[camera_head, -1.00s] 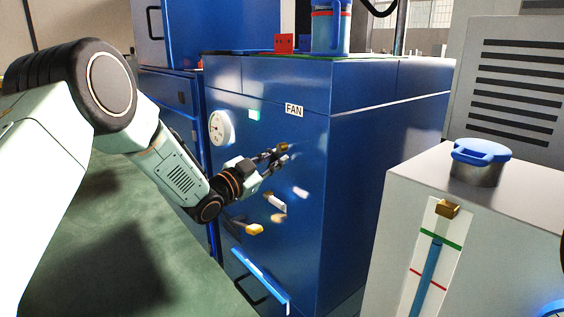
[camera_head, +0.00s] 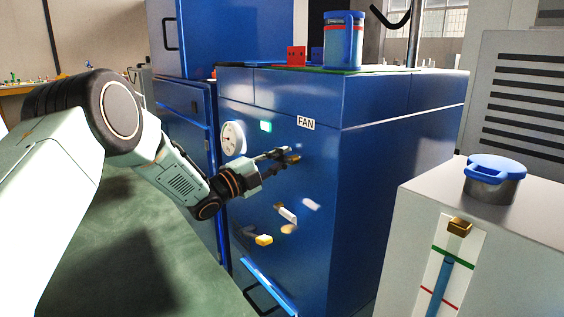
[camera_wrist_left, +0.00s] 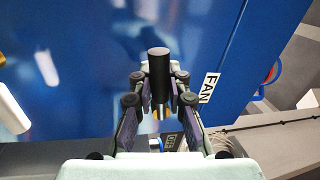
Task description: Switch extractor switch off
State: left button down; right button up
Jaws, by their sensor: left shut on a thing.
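The extractor switch is on the front of the blue cabinet (camera_head: 350,190), below the white FAN label (camera_head: 306,123), which also shows in the left wrist view (camera_wrist_left: 208,88). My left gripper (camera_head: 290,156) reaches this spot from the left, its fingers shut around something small. In the left wrist view a dark cylinder (camera_wrist_left: 158,66) sits between the fingertips, with a bit of yellow below it. I take it for the switch's handle. The fingers hide most of the switch, and its on or off position cannot be told. My right gripper is out of view.
A round gauge (camera_head: 232,138) and a small green light (camera_head: 265,126) are left of the label. Pale and yellow knobs (camera_head: 264,240) stick out below my gripper, above a blue handle (camera_head: 268,286). A white cabinet with a blue-lidded pot (camera_head: 495,180) stands at right.

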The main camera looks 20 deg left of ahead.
pick_arm(q)
jog(key=shift+r+m, duration=0.25)
jog(key=shift+m, duration=0.65)
jog(key=c, duration=1.3)
grip_release()
jog(key=shift+r, duration=0.1)
jog(key=v, duration=1.2)
jog(key=shift+a, duration=0.15)
jog(key=shift+w, duration=0.1)
